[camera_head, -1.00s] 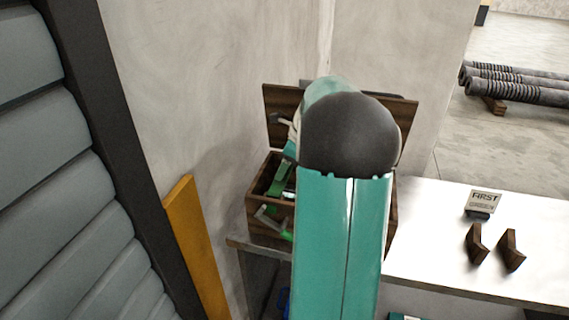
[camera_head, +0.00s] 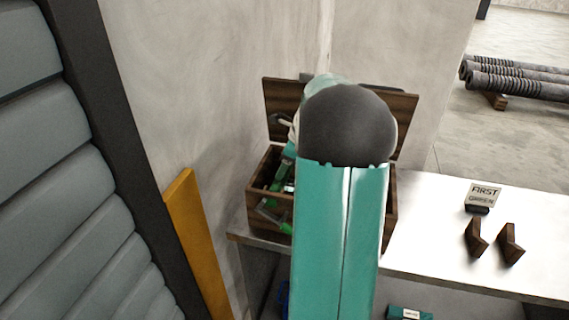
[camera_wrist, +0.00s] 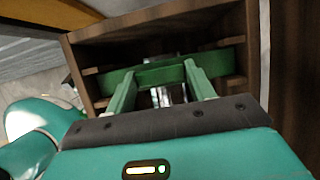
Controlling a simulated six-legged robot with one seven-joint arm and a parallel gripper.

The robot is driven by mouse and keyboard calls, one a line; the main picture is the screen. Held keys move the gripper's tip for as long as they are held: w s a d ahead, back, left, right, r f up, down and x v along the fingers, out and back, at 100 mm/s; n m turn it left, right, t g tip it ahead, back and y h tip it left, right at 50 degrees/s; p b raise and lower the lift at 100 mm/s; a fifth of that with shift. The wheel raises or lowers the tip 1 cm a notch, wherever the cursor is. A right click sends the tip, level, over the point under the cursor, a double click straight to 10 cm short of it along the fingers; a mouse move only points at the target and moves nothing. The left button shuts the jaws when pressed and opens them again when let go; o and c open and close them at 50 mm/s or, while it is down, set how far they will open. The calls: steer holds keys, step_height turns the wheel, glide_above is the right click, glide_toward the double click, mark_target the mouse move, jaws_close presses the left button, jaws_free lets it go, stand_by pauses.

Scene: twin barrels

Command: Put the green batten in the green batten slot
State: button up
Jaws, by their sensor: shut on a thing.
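The green batten (camera_wrist: 217,61) lies crosswise between my gripper's fingertips inside an open wooden box, in the wrist view. My gripper (camera_wrist: 158,75) is shut on it, with one green finger on each side of the middle. In the head view my arm hides most of the gripper, and only green parts (camera_head: 279,178) show at the box's left side. I cannot tell there which part is batten.
The wooden box (camera_head: 262,212) stands at the table's left end, its raised lid (camera_head: 283,97) against the wall. The white table (camera_head: 430,235) is clear around the blocks. A yellow board (camera_head: 196,245) leans at the left.

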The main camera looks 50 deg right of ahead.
steer(key=shift+f, duration=0.3)
steer(key=o, duration=1.1)
steer(key=shift+c, duration=0.2)
steer(key=v, duration=1.3)
steer(key=shift+r, duration=0.35)
steer(key=shift+s, duration=0.1)
